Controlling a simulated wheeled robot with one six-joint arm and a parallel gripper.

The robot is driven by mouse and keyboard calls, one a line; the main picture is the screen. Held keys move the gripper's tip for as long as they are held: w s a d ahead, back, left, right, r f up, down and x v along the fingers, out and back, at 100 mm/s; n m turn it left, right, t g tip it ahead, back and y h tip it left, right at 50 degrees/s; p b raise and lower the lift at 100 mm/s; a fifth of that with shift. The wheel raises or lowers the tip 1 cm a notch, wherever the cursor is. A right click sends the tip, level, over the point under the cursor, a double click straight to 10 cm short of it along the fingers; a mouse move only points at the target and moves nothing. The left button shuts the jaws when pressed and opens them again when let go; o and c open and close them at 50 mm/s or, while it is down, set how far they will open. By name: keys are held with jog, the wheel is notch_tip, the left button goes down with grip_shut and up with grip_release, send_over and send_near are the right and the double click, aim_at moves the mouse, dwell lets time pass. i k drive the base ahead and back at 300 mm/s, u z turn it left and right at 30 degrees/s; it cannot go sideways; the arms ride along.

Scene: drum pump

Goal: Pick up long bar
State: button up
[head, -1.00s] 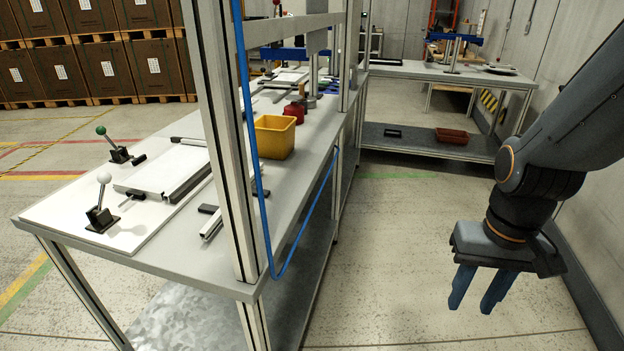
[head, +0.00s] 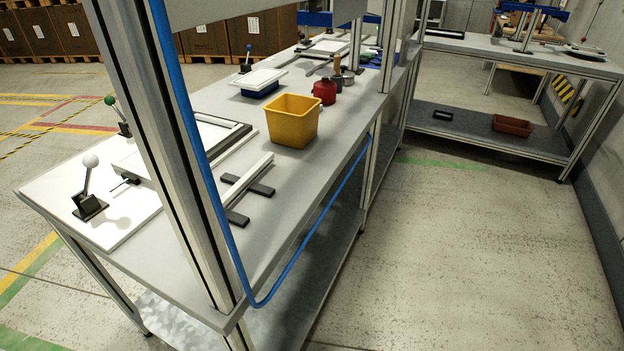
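A long light-coloured bar (head: 246,178) lies on the near workbench (head: 290,215), between the aluminium post and the yellow bin. It rests across two dark supports (head: 259,187), one near each end. Its near end is close to the post and the blue hose. Another rail with a dark strip (head: 228,146) lies just left of it, beside a white panel, partly hidden by the post. I cannot tell from the picture which of these the task calls the long bar. My gripper is not in the head view.
A yellow bin (head: 292,121) and a red container (head: 324,92) stand behind the bar. The aluminium post (head: 163,165) and blue hose (head: 185,105) rise in front of the bench. Levers (head: 88,190) stand at left. The floor (head: 470,255) at right is clear.

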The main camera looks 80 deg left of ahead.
aim_at(239, 188)
jog(key=z, duration=0.1)
jog(key=k, duration=1.4)
jog(key=u, duration=2.3)
